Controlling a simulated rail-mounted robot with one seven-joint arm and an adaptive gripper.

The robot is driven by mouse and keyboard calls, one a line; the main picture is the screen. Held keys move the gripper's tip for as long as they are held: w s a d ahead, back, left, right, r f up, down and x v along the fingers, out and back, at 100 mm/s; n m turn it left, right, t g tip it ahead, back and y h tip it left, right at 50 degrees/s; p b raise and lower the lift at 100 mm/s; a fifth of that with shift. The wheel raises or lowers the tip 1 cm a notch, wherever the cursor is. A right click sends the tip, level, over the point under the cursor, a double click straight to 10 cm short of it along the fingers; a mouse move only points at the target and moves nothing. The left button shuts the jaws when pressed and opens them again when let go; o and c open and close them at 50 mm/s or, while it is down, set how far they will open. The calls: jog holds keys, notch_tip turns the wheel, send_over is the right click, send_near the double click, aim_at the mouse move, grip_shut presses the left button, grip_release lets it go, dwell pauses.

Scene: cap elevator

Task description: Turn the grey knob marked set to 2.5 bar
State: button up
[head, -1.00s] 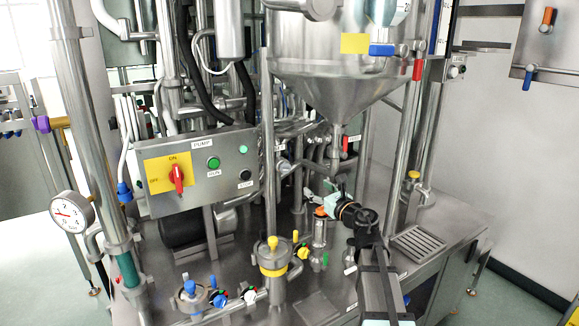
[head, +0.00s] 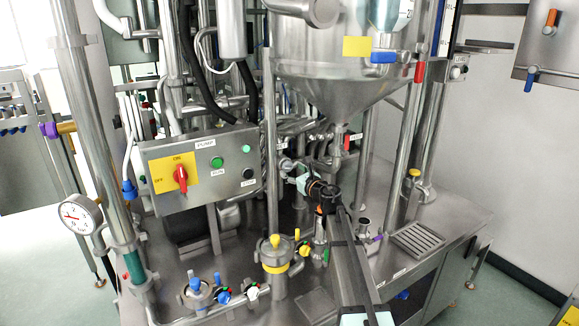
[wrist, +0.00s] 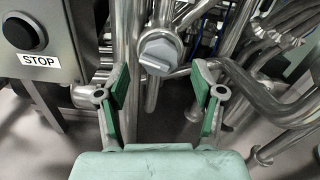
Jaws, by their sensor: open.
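A grey knob (wrist: 158,50) with a raised grip bar sits on a metal pipe fitting, top centre in the wrist view. In the head view the knob (head: 286,164) shows small, just right of the pump box. No marking on it can be read. My gripper (wrist: 160,84) is open and empty, its green-padded fingers on either side of the view, with the knob ahead of the gap between them and apart from both. In the head view my gripper (head: 303,181) is close to the knob, on its right. A round pressure gauge (head: 80,214) hangs at the left.
The pump box (head: 202,168) with a red switch and STOP button (wrist: 20,32) stands left of the knob. A vertical pipe (wrist: 125,45) runs close beside the knob. Curved pipes (wrist: 260,100) crowd the right. The steel cone tank (head: 338,85) hangs above.

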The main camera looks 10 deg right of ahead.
jog(key=shift+x, duration=1.4)
jog(key=c, duration=1.1)
